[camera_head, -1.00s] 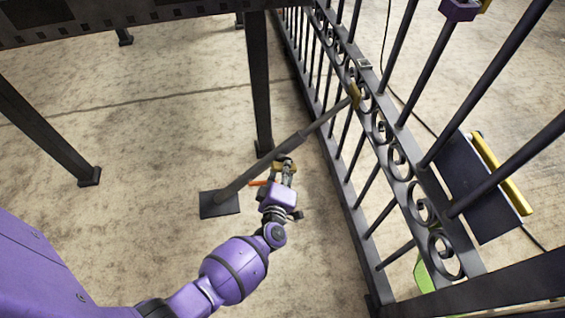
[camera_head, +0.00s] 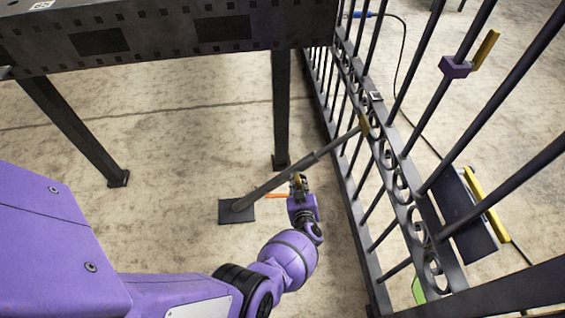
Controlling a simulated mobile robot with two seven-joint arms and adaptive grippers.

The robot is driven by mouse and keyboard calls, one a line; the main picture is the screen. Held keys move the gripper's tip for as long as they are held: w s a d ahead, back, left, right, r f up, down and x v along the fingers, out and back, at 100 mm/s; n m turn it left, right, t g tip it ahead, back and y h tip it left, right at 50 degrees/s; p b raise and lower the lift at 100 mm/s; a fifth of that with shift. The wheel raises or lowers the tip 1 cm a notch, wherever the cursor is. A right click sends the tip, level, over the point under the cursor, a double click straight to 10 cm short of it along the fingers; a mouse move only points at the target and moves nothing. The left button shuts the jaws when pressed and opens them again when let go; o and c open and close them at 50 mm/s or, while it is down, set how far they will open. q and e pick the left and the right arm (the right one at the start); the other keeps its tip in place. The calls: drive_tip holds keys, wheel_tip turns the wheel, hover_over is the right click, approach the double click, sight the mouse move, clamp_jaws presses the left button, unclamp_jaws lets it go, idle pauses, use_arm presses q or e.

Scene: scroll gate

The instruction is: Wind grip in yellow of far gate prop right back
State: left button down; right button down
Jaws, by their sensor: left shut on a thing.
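The far gate prop (camera_head: 275,183) is a grey slanted strut. It runs from a dark foot plate (camera_head: 237,212) on the floor up to a yellow bracket (camera_head: 364,126) on the scroll gate (camera_head: 408,185). My left gripper (camera_head: 298,183) is at the strut's lower half, on its right side, and is shut on a small yellow grip there. The fingers hide most of the grip, so its turn angle is unclear. A thin orange bar (camera_head: 277,196) sticks out left of the gripper. My right gripper is not in view.
A dark steel table (camera_head: 180,40) with legs stands behind the prop; one leg (camera_head: 281,110) is close to the strut. A purple block (camera_head: 455,67) with a yellow lever sits on a gate bar. A dark panel with a yellow bar (camera_head: 485,200) lies beyond the gate.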

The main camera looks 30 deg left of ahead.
use_arm(q)
drive_tip(key=shift+m+g+y, duration=0.5)
drive_tip(key=shift+m+y, duration=0.1)
drive_tip(key=shift+m, duration=0.3)
drive_tip(key=c, duration=1.7)
unclamp_jaws()
drive_tip(key=shift+w+r, duration=0.1)
drive_tip(key=shift+s+d+r, duration=0.1)
drive_tip(key=shift+s+d, duration=0.35)
drive_tip(key=shift+s, duration=0.1)
drive_tip(key=shift+v, duration=3.05)
drive_tip(key=shift+a, duration=0.1)
